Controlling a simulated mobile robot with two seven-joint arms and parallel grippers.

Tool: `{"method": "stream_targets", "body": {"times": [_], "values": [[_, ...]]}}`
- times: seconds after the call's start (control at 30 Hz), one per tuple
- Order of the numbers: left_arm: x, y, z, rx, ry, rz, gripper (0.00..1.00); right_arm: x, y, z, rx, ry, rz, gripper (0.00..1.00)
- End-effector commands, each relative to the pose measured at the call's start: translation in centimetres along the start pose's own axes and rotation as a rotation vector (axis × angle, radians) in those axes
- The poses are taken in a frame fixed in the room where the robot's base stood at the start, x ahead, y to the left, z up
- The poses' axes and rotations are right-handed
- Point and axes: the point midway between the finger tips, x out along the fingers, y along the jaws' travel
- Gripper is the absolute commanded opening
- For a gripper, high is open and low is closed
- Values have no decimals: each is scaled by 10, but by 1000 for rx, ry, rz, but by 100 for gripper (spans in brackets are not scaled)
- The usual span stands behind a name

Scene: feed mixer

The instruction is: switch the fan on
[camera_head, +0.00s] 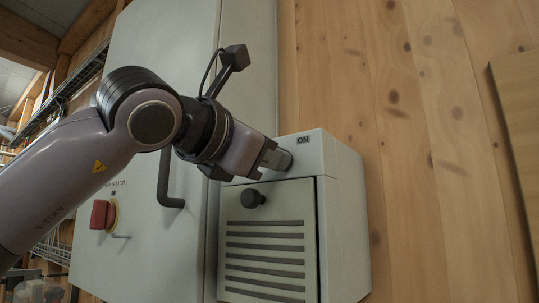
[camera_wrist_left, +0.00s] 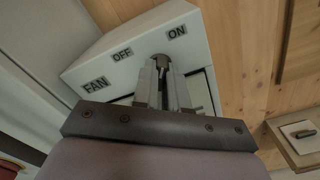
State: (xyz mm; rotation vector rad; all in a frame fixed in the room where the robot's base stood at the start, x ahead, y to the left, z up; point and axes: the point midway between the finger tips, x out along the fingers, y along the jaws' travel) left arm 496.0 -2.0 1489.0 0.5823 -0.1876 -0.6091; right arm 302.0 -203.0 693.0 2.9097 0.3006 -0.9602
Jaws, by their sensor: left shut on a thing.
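The pale grey fan box (camera_head: 345,215) is on the wooden wall. In the left wrist view the box (camera_wrist_left: 110,60) has the labels FAN, OFF and ON on its upper face. A dark switch (camera_wrist_left: 161,62) sits below and between OFF and ON, nearer ON. My left gripper (camera_head: 276,158) reaches in from the left to the top of the box front, just left of the ON label (camera_head: 303,141). In the wrist view the fingers of my left gripper (camera_wrist_left: 162,75) are closed around the switch. The fingers hide most of it. My right gripper is not in view.
A louvred door (camera_head: 265,245) with a black round knob (camera_head: 252,198) is below the gripper. A tall grey cabinet (camera_head: 140,255) with a dark handle (camera_head: 168,185) and a red rotary switch (camera_head: 100,214) stands at left. A wooden board (camera_head: 520,120) is at right.

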Motion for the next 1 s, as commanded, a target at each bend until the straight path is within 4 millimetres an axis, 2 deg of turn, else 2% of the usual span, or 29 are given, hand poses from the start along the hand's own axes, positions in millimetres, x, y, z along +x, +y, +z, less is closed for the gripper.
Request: {"method": "stream_targets", "body": {"times": [0.53,0.57,0.6,0.63,0.9,1.0], "values": [[-1,1,2,28,-6,3,0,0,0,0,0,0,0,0],[-1,1,2,28,-6,3,19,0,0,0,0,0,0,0],[-1,1,2,27,-6,3,32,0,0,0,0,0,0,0],[-1,1,2,27,-6,3,38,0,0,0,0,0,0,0],[-1,0,1,25,-3,1,38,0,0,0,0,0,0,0],[-7,0,0,25,-4,2,38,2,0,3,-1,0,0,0]]}}
